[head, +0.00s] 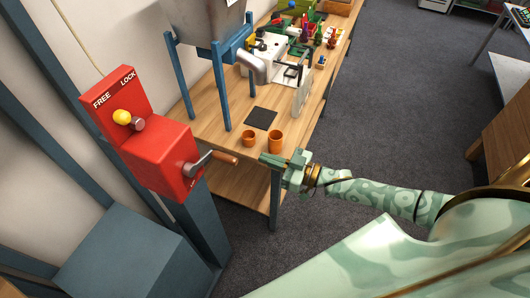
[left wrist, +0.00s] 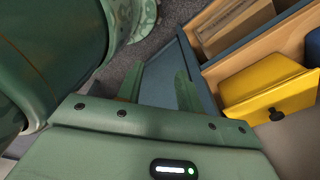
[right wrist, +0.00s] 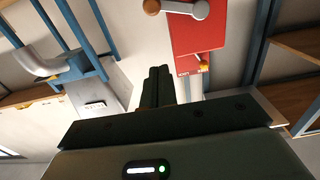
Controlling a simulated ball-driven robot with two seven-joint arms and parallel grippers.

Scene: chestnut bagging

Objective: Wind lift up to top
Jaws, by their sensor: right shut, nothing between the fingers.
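The red winch box (head: 160,158) stands on a blue-grey post at the left in the head view. Its crank has a wooden handle (head: 224,158) pointing right. A yellow lever knob (head: 122,117) sits left of its grey pivot, below the words FREE and LOCK. My right gripper (head: 266,159) is shut and empty, a short way right of the handle and apart from it. In the right wrist view the shut fingers (right wrist: 158,85) are below the red box (right wrist: 197,35). My left gripper (left wrist: 158,80) is open and empty, away from the winch. The lift itself cannot be made out.
A wooden table (head: 215,125) holds orange cups (head: 276,141), a dark square mat (head: 261,118) and a grey hopper (head: 205,20) on blue legs. A yellow bin (left wrist: 262,85) is near my left gripper. Grey floor (head: 380,110) is clear at the right.

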